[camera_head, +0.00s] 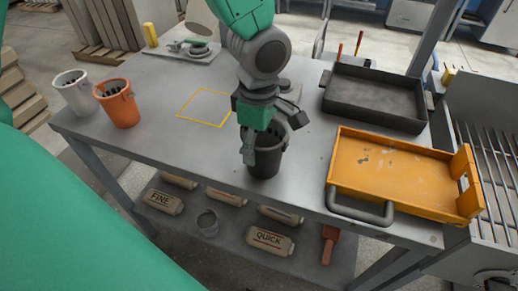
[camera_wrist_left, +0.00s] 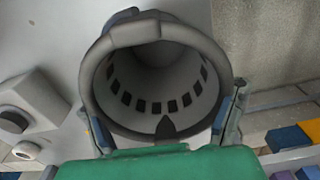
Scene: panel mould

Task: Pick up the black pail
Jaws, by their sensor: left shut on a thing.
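The black pail (camera_head: 266,163) stands upright on the grey metal table near its front edge in the head view. My left gripper (camera_head: 258,143) comes down over it from above and is shut on it. In the left wrist view the pail (camera_wrist_left: 157,88) opens toward the camera, with dark square marks round its inside wall. The gripper's fingers (camera_wrist_left: 165,125) lie on either side of the pail. The pail's inside looks empty apart from a dark shape at its far end. My right gripper is not in view.
An orange pail (camera_head: 118,104) and a white pail (camera_head: 74,93) stand at the table's left. A yellow outlined square (camera_head: 206,107) is bare. An orange tray (camera_head: 392,173) and a dark tray (camera_head: 374,98) lie to the right. Labelled bags (camera_head: 270,241) lie on the shelf below.

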